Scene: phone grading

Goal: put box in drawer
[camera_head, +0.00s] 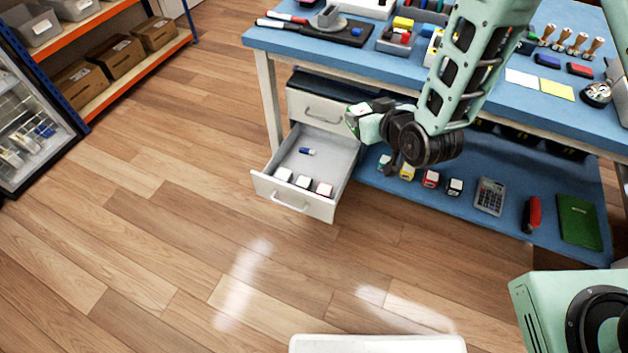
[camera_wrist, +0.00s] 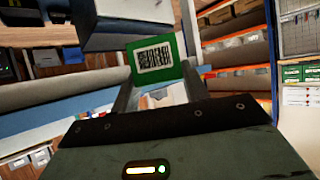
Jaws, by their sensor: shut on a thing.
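My gripper (camera_wrist: 158,88) is shut on a small green box (camera_wrist: 157,60) with a white, code-marked label, held between its two fingertips in the wrist view. In the head view my gripper (camera_head: 360,119) is beside the workbench, above and to the right of the open drawer (camera_head: 292,200). The box is small there and its outline is hard to separate from the gripper. The drawer is pulled out; three small white-topped boxes (camera_head: 304,181) stand along its front, and a blue and white item (camera_head: 307,151) lies farther back.
A closed drawer (camera_head: 323,108) sits above the open one. The blue bench top (camera_head: 400,62) carries stamps, pads and trays. The lower shelf (camera_head: 455,205) holds small boxes, a calculator (camera_head: 490,196) and a green book (camera_head: 579,222). The drawer's middle and the floor before it are clear.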

